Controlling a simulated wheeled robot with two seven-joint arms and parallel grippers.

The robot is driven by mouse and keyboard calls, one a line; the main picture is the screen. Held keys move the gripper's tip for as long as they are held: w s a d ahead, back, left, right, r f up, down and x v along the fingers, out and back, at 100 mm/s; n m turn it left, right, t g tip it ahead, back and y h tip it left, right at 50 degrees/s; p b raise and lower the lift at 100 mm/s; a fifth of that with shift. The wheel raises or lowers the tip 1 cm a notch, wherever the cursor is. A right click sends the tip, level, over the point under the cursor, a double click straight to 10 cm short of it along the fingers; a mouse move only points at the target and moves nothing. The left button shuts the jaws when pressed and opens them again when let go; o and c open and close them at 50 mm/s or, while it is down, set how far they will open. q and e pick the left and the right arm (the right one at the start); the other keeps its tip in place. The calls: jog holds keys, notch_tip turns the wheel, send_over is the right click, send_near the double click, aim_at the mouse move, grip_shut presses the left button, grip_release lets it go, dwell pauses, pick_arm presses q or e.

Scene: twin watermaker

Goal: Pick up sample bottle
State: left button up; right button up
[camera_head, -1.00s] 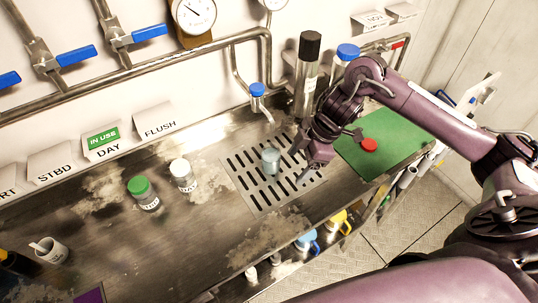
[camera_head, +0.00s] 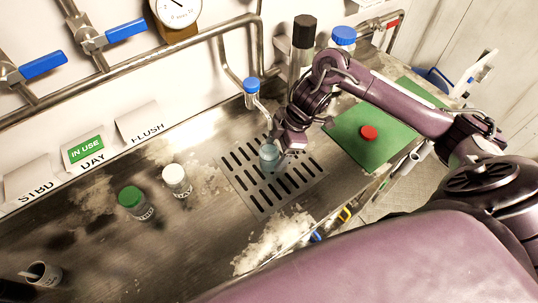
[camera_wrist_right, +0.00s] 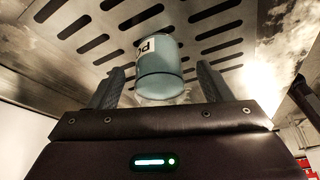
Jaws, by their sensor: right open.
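The sample bottle (camera_head: 269,155), bluish and see-through, stands on the slotted drain grate below the small blue-topped tap. In the right wrist view the bottle (camera_wrist_right: 162,75) shows a white label with dark letters, partly seen. My right gripper (camera_head: 284,148) is open, close beside the bottle in the head view. In the right wrist view its two fingers lie on either side of the bottle, with visible gaps between them and the bottle. My left gripper is not in view.
The slotted grate (camera_head: 258,197) is set into the worn metal counter. A red cap (camera_head: 369,132) lies on a green mat (camera_head: 345,150) to the right. A green-capped bottle (camera_head: 131,198), a white-capped bottle (camera_head: 176,178) and a cup (camera_head: 43,273) stand left. The tap (camera_head: 252,88) is behind the bottle.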

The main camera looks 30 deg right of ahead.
jog(key=shift+x, duration=1.05)
jog(key=shift+w+f, duration=0.1)
jog(key=shift+f, duration=0.05)
jog(key=c, duration=1.2)
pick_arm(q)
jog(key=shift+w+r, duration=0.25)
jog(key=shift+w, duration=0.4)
pick_arm(e)
jog(key=shift+c, duration=0.2)
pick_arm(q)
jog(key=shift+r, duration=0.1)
